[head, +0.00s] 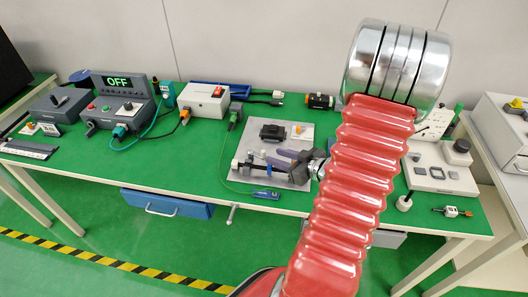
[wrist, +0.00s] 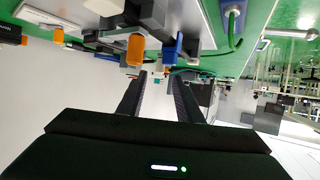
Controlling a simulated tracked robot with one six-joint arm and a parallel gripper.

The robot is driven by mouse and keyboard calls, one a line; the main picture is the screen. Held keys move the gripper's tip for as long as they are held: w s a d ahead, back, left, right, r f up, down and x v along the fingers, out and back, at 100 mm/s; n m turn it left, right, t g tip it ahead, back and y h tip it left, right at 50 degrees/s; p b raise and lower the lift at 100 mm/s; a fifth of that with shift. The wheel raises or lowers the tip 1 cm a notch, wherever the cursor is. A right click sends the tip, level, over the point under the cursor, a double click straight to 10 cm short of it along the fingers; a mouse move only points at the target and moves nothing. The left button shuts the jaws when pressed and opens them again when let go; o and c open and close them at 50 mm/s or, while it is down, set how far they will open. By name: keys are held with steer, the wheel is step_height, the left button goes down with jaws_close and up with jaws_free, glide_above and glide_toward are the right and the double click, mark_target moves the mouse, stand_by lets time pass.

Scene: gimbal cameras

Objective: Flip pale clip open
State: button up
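My gripper (head: 270,163) reaches leftward, low over the front part of a pale grey plate (head: 262,133) on the green table. In the wrist view my gripper (wrist: 158,80) is open, its two dark fingers apart with nothing held between them. Beyond the fingertips are a blue piece (wrist: 172,48) and an orange piece (wrist: 134,50) on the plate's fittings. I cannot make out with certainty which part is the pale clip; my gripper and arm cover some of the plate.
A grey control box showing OFF (head: 117,82) and a white box (head: 204,98) stand left; a white panel (head: 440,172) stands right.

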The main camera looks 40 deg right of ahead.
mark_target(263, 150)
steer(key=x, duration=0.7)
steer(key=shift+w+f, duration=0.15)
steer(key=shift+w, duration=0.25)
steer(key=shift+c, duration=0.3)
